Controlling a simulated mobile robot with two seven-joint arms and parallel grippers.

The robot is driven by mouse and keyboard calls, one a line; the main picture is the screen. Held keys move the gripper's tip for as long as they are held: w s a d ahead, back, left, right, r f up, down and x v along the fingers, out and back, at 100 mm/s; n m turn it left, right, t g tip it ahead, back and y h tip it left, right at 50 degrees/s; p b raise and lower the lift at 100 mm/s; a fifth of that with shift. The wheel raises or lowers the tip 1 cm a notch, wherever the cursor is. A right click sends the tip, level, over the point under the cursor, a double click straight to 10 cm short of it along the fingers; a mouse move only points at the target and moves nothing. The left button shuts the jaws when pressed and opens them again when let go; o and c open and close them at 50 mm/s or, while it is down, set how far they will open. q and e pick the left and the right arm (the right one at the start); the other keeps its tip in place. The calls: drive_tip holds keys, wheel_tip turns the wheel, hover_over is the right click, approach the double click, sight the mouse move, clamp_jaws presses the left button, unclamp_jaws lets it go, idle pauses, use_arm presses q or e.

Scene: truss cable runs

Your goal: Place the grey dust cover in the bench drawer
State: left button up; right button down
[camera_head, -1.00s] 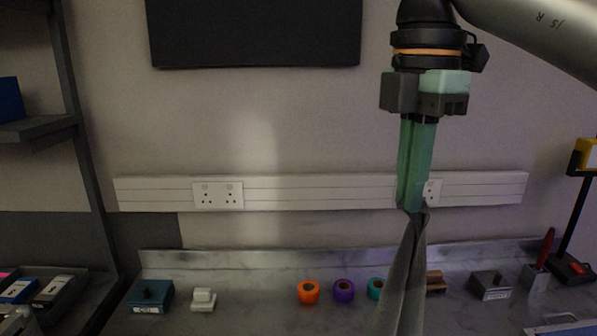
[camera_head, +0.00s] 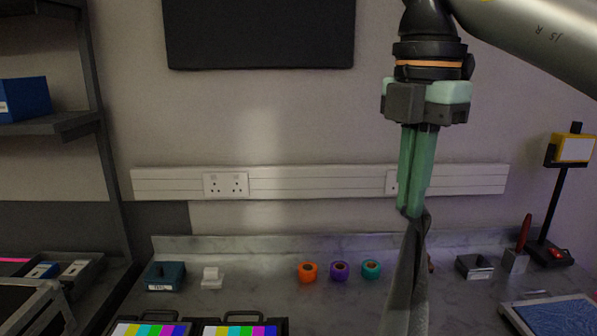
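My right gripper (camera_head: 411,212) comes down from the top right of the head view. Its green fingers are shut on the top of the grey dust cover (camera_head: 408,285). The cover hangs down from the fingertips in long folds, in front of the bench (camera_head: 245,292), and its lower end runs out of the picture. The bench drawer cannot be made out in this view. My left gripper is not in view.
On the bench stand a teal box (camera_head: 165,276), a white block (camera_head: 211,278), orange (camera_head: 308,272), purple (camera_head: 339,271) and teal (camera_head: 371,270) tape rolls, and a grey box (camera_head: 474,266). Two colour-bar screens (camera_head: 240,330) are at the front. A shelf rack (camera_head: 105,150) stands left.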

drive_tip(key=w+d+f+n, duration=0.1)
drive_tip(key=d+f+n, duration=0.2)
drive_tip(key=f+n, duration=0.7)
drive_tip(key=w+d+f+n, duration=0.2)
drive_tip(key=f+n, duration=0.5)
drive_tip(key=n, duration=0.5)
drive_tip(key=s+d+f+n, duration=0.1)
drive_tip(key=s+f+n, duration=0.2)
drive_tip(key=f+n, duration=0.4)
drive_tip(key=s+d+f+n, duration=0.1)
drive_tip(key=s+f+n, duration=0.3)
drive_tip(key=n, duration=1.4)
wheel_tip(320, 180, down, 4)
drive_tip(key=shift+s+f, duration=0.25)
drive_tip(key=shift+d, duration=0.15)
